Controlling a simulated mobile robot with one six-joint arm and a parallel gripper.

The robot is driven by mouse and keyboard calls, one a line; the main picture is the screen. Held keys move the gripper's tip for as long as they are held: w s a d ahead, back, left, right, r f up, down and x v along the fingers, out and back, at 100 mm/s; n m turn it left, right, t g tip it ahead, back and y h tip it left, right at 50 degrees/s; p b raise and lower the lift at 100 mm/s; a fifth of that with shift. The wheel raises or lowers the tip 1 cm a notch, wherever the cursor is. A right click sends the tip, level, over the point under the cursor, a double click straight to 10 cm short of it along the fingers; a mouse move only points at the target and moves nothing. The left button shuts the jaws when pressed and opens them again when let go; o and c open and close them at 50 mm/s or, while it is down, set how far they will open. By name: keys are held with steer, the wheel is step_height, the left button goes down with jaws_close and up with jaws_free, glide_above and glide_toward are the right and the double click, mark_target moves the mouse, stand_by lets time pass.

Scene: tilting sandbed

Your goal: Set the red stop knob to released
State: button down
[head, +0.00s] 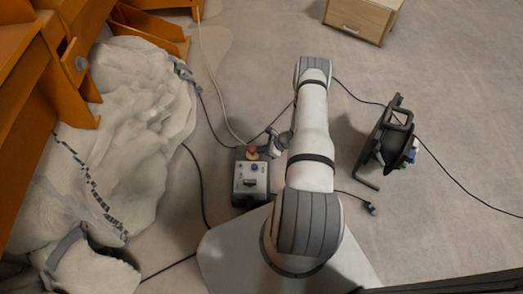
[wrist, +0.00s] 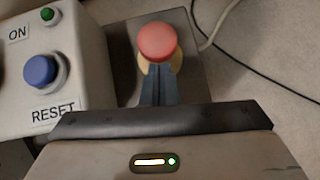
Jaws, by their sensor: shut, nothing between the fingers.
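The red stop knob (wrist: 157,42) has a round red top on a yellow base at the upper middle of the wrist view. In the head view the red knob (head: 252,150) shows small at the top of the grey control box (head: 238,189). My gripper (wrist: 161,72) is shut and empty, its fingertips right at the near side of the knob, over part of the yellow base. I cannot tell whether they touch it. In the head view my gripper (head: 268,148) is just right of the knob. Whether the knob is pressed or raised is not clear.
A blue RESET button (wrist: 40,71) and a green ON button (wrist: 48,15) sit left of the knob. Cables run over the floor around the box.

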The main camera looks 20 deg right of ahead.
steer(key=p+v, duration=0.2)
steer(key=v, duration=0.7)
steer(key=shift+p, duration=0.35)
steer(key=shift+s+d+r, duration=0.1)
steer(key=shift+r, duration=0.05)
